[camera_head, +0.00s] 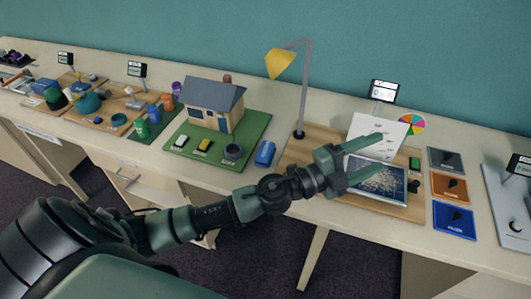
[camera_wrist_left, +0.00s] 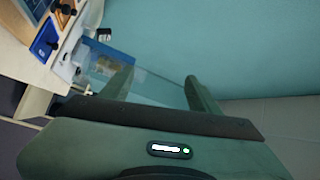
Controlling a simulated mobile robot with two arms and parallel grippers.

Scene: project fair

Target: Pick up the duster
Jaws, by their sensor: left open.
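A small blue block with a pale side (camera_head: 265,153) lies on the table between the green house base and the lamp board. It may be the duster, but I cannot tell for sure. My left gripper (camera_head: 384,170) is open, to the right of this block, in front of the wooden lamp board. In the left wrist view the two fingers (camera_wrist_left: 159,74) are spread with nothing between them. The block is not seen in that view. My right gripper is not in view.
A yellow desk lamp (camera_head: 281,64) stands on the wooden board behind my arm. A model house (camera_head: 212,104) stands on a green base (camera_head: 184,150). Several coloured panels (camera_head: 452,188) lie at the right. A grey-white board with a knob (camera_head: 500,205) is farther right.

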